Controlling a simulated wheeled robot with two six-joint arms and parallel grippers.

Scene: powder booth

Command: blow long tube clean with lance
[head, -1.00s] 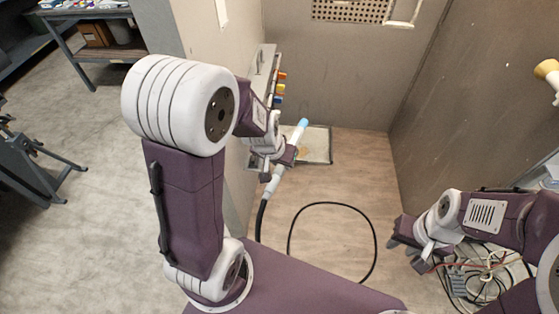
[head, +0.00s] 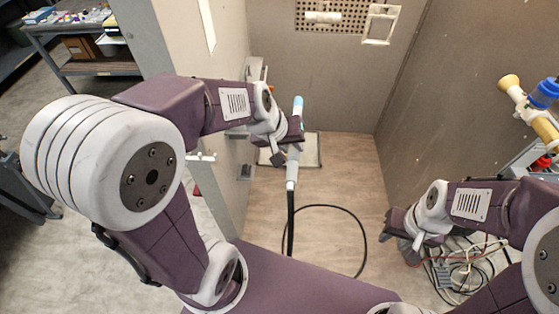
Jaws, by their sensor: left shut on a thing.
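My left gripper (head: 290,141) is shut on the lance (head: 292,170), a pale wand with a light blue tip (head: 298,103). The lance stands nearly upright in the picture, tip towards the back wall, and a black hose (head: 291,222) runs from its lower end. A short white cylinder (head: 323,17) shows in front of the perforated panel at the back wall; I cannot tell whether it is the long tube. My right gripper (head: 404,238) is at the lower right, its dark fingers apart, with nothing seen between them.
A flat tray (head: 308,150) lies at the back. The hose loops on the floor. Tangled cables (head: 465,265) lie by my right gripper. A blue-capped fitting (head: 545,92) stands at right.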

